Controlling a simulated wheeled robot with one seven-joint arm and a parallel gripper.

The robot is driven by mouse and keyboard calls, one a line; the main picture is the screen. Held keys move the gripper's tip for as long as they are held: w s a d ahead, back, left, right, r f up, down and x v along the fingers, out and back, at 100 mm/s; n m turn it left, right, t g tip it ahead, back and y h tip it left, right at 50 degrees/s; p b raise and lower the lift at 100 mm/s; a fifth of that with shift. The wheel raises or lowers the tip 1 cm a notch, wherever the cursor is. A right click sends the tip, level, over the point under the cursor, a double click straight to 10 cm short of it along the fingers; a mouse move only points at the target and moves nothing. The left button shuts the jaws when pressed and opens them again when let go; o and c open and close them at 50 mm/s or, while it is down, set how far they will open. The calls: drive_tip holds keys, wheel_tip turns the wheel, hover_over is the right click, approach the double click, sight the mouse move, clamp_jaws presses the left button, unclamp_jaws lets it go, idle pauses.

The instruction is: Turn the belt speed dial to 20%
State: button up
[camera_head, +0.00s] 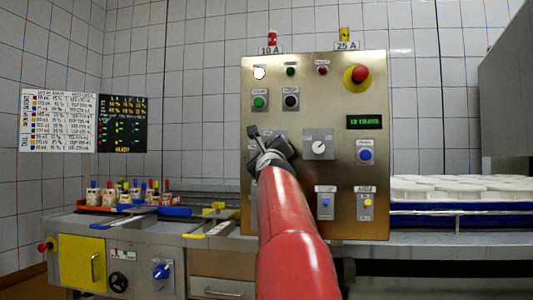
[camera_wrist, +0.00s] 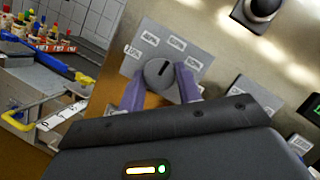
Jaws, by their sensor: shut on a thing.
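The belt speed dial (camera_wrist: 158,74) is a dark grey round knob on a light grey plate (camera_wrist: 137,68) in the wrist view. The knob's dark pointer mark points up and slightly right. My gripper (camera_wrist: 160,84) has its two purple fingers on either side of the knob and is shut on it. In the head view my gripper (camera_head: 270,152) is at the left-middle of the steel control panel (camera_head: 340,215) and hides the dial there.
A grey knob with a white pointer (camera_head: 318,148), a blue button (camera_head: 365,153) and a red emergency stop (camera_head: 360,74) share the panel. Green (camera_head: 259,102) and black (camera_head: 291,101) buttons sit above my gripper. White moulds (camera_head: 450,187) stand at right.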

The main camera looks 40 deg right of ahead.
drive_tip(key=n+g+y+p, duration=0.1)
drive_tip(key=n+p, duration=0.3)
drive_tip(key=n, duration=0.1)
drive_tip(key=r+n+g+y+p, duration=0.1)
drive_tip(key=n+y+p, duration=0.1)
drive_tip(key=n+p, duration=0.2)
drive_tip(key=n+g+y+p, duration=0.1)
drive_tip(key=n+g+p, duration=0.1)
drive_tip(key=n+p, duration=0.2)
drive_tip(key=shift+r+n+p, duration=0.25)
drive_tip(key=shift+n+p, duration=0.05)
drive_tip(key=shift+n, duration=1)
drive_tip(key=n+g+p, duration=0.1)
drive_tip(key=n+p, duration=0.1)
drive_tip(key=shift+f+p, duration=0.15)
drive_tip(key=shift+p, duration=0.2)
drive_tip(key=shift+f+n, duration=0.1)
drive_tip(key=shift+n, duration=0.2)
drive_tip(key=o, duration=1)
drive_tip(key=shift+c, duration=0.2)
